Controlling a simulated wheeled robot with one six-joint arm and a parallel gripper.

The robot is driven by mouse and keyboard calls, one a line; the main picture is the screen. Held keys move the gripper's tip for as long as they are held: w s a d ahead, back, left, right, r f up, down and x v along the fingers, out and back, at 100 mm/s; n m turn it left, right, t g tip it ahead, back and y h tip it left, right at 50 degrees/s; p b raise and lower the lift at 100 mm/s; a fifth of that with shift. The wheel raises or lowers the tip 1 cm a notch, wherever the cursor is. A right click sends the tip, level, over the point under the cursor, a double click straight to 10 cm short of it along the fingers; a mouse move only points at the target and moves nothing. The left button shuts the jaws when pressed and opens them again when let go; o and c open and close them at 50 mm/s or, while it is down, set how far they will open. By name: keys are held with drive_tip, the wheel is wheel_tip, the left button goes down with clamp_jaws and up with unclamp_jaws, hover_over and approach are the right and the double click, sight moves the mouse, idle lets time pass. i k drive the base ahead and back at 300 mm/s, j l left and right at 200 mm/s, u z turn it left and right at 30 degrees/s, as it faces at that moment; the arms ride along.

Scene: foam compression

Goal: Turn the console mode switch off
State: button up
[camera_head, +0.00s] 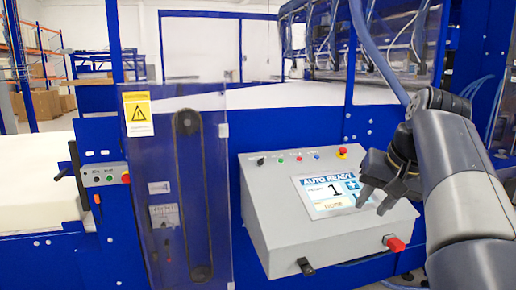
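A small black knob (261,161) sits at the left of the console's top row. A black switch (305,267) is on the lower left front edge, and a red rotary handle (394,243) is on the lower right front. None is clearly labelled as the mode switch. My gripper (373,203) hangs in front of the screen's right edge; its two dark fingers are apart with nothing between them. It appears apart from the red handle.
A red mushroom button on yellow (342,152) sits at the console's top right. A clear guard panel with a belt (188,195) and a caution sign (138,114) stand left of the console. White foam (35,180) lies at far left.

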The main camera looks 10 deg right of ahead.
sight(260, 162)
drive_tip(key=i+j+z, duration=0.4)
drive_tip(key=i+j, duration=1.2)
drive_tip(key=i, duration=0.1)
